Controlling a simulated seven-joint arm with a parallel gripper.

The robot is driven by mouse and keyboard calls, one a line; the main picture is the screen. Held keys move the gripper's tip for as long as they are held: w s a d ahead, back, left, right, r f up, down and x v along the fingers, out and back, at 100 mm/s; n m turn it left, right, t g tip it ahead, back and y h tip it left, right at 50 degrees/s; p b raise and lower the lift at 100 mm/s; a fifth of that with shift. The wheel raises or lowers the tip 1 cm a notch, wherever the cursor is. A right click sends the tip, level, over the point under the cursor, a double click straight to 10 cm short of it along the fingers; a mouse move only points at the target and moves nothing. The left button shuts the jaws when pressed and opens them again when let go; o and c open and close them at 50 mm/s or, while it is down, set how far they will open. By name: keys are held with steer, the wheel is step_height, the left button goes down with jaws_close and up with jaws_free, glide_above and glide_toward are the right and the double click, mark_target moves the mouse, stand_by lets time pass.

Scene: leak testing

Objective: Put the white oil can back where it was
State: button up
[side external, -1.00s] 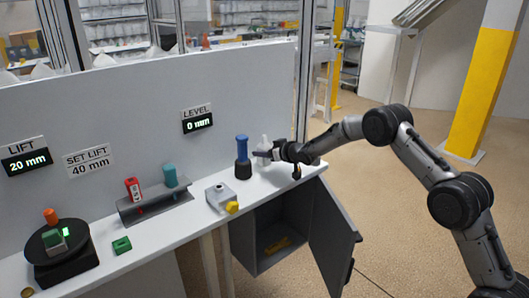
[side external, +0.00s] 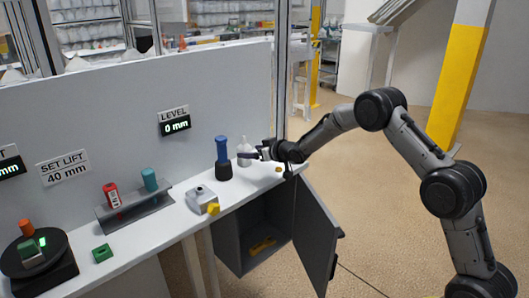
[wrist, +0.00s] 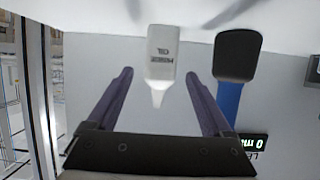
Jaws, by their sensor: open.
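The white oil can (side external: 244,155) stands on the bench near its right end, just right of the blue-handled tool with the black base (side external: 223,160). In the wrist view, which looks upside down, the can (wrist: 160,55) shows dark lettering and a pointed nozzle. My gripper (side external: 252,156) is at the can's right side, level with it. In the wrist view its two purple fingers (wrist: 159,75) are spread, with a clear gap on each side of the can. The can appears upright and untouched.
Further left are a rack (side external: 135,210) with red and teal cylinders, a green block (side external: 102,253) and a black turntable (side external: 40,265). A cabinet door (side external: 315,235) hangs open below. A wall panel stands behind.

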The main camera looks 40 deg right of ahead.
steer(key=v, duration=0.7)
steer(key=shift+s+r, duration=0.1)
steer(key=shift+s, duration=0.05)
steer(key=shift+r, duration=0.1)
steer(key=s+a+r+g+h, duration=0.1)
steer(key=s+a+r+g, duration=0.1)
steer(key=s+r, duration=0.55)
steer(key=s+a+r+g+h, duration=0.15)
steer(key=s+r, duration=0.25)
steer(key=s, duration=0.7)
steer(key=s+a+f+g+y, duration=0.1)
steer(key=s+a+g, duration=0.1)
steer(key=s, duration=1.1)
steer(key=s+a+f+g+y, duration=0.1)
steer(key=s+a, duration=0.3)
steer(key=s, duration=1)
steer(key=shift+s+f+g, duration=0.2)
steer(key=shift+f+g, duration=0.1)
steer(key=shift+g, duration=0.45)
steer(key=shift+y, duration=0.25)
